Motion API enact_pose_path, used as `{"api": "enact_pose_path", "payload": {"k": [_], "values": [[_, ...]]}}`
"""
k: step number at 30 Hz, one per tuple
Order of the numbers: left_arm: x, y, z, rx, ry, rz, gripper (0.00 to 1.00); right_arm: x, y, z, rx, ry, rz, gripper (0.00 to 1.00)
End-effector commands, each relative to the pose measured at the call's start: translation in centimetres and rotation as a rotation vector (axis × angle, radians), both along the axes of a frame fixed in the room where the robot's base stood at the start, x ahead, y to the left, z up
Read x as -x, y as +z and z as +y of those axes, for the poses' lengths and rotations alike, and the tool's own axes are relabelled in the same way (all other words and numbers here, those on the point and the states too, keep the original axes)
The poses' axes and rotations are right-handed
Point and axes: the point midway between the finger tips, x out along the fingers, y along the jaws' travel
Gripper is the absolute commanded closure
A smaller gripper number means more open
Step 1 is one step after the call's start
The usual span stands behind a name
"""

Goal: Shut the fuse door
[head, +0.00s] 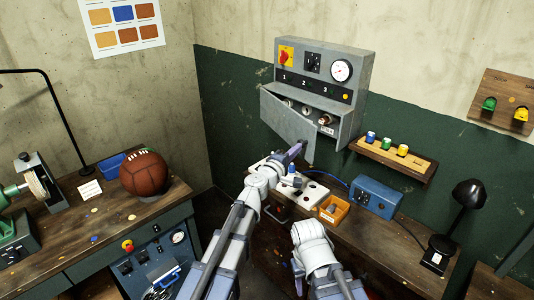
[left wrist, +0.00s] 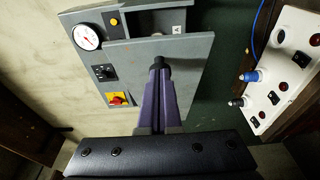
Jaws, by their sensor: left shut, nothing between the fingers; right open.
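The grey fuse door (head: 286,116) stands ajar on the front of the grey fuse box (head: 313,60). Fuses (head: 325,119) show in the gap above and to the right of the door. My left gripper (head: 297,149) is shut and empty, close to the door's lower right part. In the left wrist view, its fingertips (left wrist: 160,64) overlap the door panel (left wrist: 123,72); I cannot tell if they touch. My right gripper (head: 310,234) is low, over the bench front, well away from the door; its fingers are mostly hidden by the wrist.
Below the box, the bench holds a white socket panel (head: 311,195), an orange tray (head: 334,209) and a blue box (head: 372,197). A wooden shelf (head: 413,165) with coloured fuses is right of the box. A ball (head: 144,173) lies on the left bench.

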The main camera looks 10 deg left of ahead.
Motion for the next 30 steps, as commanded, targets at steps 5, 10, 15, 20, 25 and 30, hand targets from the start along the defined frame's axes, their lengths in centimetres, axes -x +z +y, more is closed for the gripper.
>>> {"api": "enact_pose_path", "payload": {"k": [5,10,15,20,25,30], "values": [[-3.1,0.0,-5.1,0.000,-0.004,0.000,1.00,0.0,0.0,0.0,0.000,0.000,0.000,0.50],[-5.3,0.0,-8.0,0.000,-0.001,0.000,1.00,0.0,0.0,0.0,0.000,0.000,0.000,0.50],[-6.8,0.0,-9.9,0.000,0.000,0.000,1.00,0.0,0.0,0.0,0.000,0.000,0.000,0.50],[-7.6,0.0,-10.8,0.000,0.000,0.000,1.00,0.0,0.0,0.0,0.000,0.000,0.000,0.50],[-7.9,0.0,-11.2,0.001,-0.002,0.000,1.00,0.0,0.0,0.0,0.000,0.000,0.000,0.50],[-8.0,0.0,-11.4,0.001,-0.004,0.000,1.00,0.0,0.0,0.0,0.000,0.000,0.000,0.50]]}}
